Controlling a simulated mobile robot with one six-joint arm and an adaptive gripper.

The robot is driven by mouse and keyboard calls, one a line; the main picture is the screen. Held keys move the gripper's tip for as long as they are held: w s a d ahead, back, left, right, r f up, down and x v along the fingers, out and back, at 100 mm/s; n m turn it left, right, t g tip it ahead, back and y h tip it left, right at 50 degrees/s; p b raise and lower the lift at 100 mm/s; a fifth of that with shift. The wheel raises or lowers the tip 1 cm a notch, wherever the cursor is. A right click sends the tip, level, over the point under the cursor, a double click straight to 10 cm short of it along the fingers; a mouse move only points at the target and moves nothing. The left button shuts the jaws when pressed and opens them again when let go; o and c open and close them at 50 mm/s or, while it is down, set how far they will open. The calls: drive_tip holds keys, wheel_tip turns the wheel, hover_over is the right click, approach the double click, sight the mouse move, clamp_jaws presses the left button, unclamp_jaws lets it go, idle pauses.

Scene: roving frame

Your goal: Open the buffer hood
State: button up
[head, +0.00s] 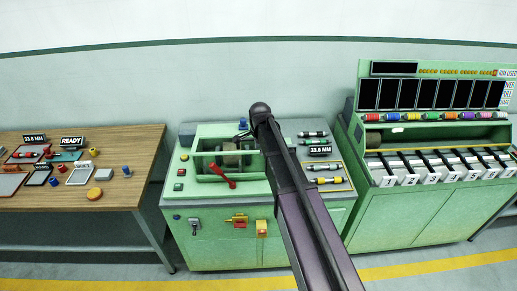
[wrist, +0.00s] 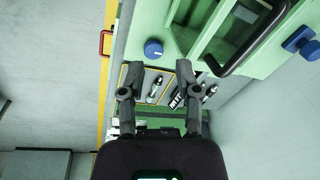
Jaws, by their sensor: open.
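The green buffer machine (head: 205,240) stands in the middle of the head view. Its green-framed buffer hood (head: 205,157) appears down around a brownish wheel (head: 231,157), with a red lever (head: 222,175) in front. My arm crosses the machine's right part and hides some of it; my gripper does not show there. In the wrist view my gripper (wrist: 160,68) is open and empty, fingers apart above the machine's top. A dark bar handle (wrist: 250,47) on a green frame lies to the right of the fingers, apart from them; I cannot tell for sure that it is the hood's.
A blue knob (wrist: 153,48) is just beyond my fingertips. A grey tray with cylinders (head: 333,168) is on the machine's right. A wooden table (head: 125,190) stands left, and a green rack station (head: 400,213) right. The floor has a yellow line (head: 400,272).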

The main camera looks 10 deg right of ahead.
drive_tip(key=shift+a+f, duration=0.15)
drive_tip(key=shift+f, duration=0.05)
clamp_jaws()
drive_tip(key=w+a+f+m+t+y+b, duration=0.3)
drive_tip(key=a+m+t+y+b, duration=0.4)
drive_tip(key=a+t+b, duration=0.6)
drive_tip(key=s+d+f+m+t+h+b, duration=0.2)
drive_tip(key=d+m+h+b, duration=0.2)
drive_tip(key=m, duration=0.4)
drive_tip(key=s+d+f+m+t+h+b, duration=0.2)
drive_tip(key=d+m+h+b, duration=0.2)
drive_tip(key=d+m+b, duration=0.2)
drive_tip(key=shift+m+b, duration=1)
drive_tip(key=shift+b, duration=0.7)
